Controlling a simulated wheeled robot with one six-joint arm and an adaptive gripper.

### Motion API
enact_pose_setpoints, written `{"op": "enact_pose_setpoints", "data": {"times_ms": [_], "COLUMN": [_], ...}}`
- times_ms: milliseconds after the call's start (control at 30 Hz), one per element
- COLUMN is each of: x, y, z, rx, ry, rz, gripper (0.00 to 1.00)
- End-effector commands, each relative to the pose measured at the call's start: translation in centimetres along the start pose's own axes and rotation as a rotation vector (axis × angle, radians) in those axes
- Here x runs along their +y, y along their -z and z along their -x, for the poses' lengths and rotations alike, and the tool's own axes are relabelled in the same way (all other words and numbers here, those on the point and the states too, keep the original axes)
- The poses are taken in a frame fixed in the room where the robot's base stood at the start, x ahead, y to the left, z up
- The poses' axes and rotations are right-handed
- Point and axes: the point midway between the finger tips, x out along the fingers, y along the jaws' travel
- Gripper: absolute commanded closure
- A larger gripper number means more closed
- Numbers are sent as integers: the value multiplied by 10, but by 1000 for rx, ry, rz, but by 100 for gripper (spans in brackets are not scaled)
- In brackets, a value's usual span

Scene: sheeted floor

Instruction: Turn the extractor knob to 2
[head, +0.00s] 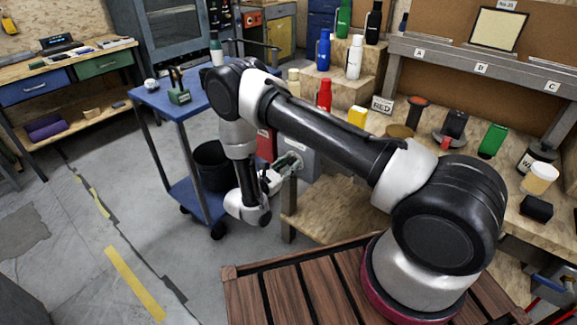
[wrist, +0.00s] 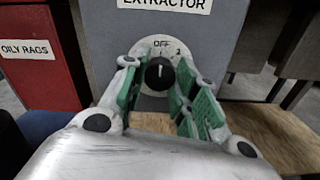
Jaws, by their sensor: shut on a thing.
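In the head view my gripper (head: 289,165) is at the front of the grey box (head: 308,160), and the knob is hidden there.
An EXTRACTOR label (wrist: 165,4) is above the dial. A red box labelled OILY RAGS (wrist: 40,70) stands to the left. A blue cart (head: 182,105) with a black bucket (head: 211,165) is left of my arm. The wooden workbench (head: 335,210) is to the right; the left floor is clear.

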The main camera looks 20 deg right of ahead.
Motion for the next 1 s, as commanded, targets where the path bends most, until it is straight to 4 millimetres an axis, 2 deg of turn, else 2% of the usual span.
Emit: {"op": "enact_pose_setpoints", "data": {"times_ms": [233,433,1000], "x": [0,0,-1], "y": [0,0,0], "z": [0,0,0], "rx": [0,0,0], "ry": [0,0,0], "rz": [-28,-123,-639], "gripper": [95,95,95]}}
